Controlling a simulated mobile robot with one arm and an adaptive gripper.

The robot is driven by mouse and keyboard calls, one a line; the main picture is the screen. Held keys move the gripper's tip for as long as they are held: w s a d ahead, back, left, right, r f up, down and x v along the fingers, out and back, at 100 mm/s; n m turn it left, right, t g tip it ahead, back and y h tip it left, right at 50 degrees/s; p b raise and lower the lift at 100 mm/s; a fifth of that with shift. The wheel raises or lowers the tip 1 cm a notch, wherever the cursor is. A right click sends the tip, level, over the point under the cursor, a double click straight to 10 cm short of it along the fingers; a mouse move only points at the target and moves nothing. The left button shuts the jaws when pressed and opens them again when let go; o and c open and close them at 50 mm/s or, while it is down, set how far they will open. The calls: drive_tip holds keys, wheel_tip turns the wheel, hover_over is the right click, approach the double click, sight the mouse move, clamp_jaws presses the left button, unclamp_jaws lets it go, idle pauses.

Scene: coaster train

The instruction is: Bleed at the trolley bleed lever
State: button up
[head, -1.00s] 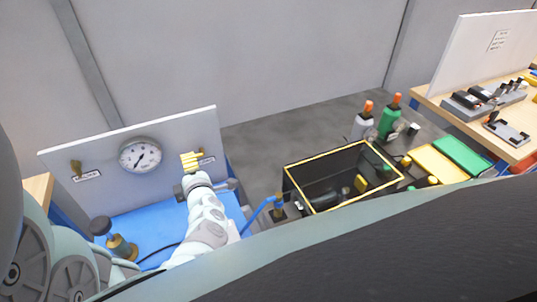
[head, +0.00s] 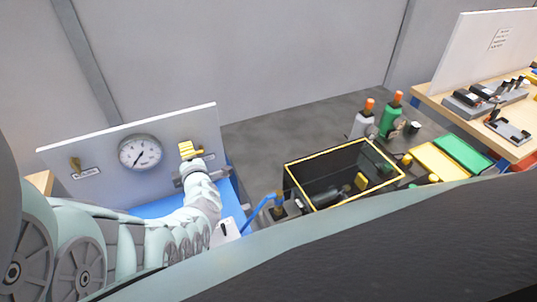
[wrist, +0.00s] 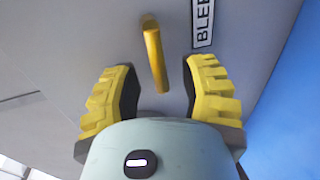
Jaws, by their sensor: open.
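The trolley bleed lever (wrist: 154,56) is a yellow handle on the grey panel. In the wrist view it stands between and just beyond the fingertips of my gripper (wrist: 158,90). The gripper is open, with yellow ribbed fingers on either side, and I see no contact with the lever. A label (wrist: 203,22) reading "BLEE", cut off by the frame, is right of the lever. In the head view my gripper (head: 187,152) is at the panel's right part, and the lever is hidden behind it or cannot be told apart.
The panel (head: 100,150) carries a round gauge (head: 140,152) and a brass fitting (head: 76,164) at left. A blue surface (head: 155,209) lies below. To the right are a yellow-edged black crate (head: 287,180), bottles (head: 390,115) and a wooden bench (head: 437,106).

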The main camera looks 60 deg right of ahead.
drive_tip(key=shift+s, duration=0.1)
clamp_jaws()
drive_tip(key=shift+f, duration=0.1)
idle(0.3)
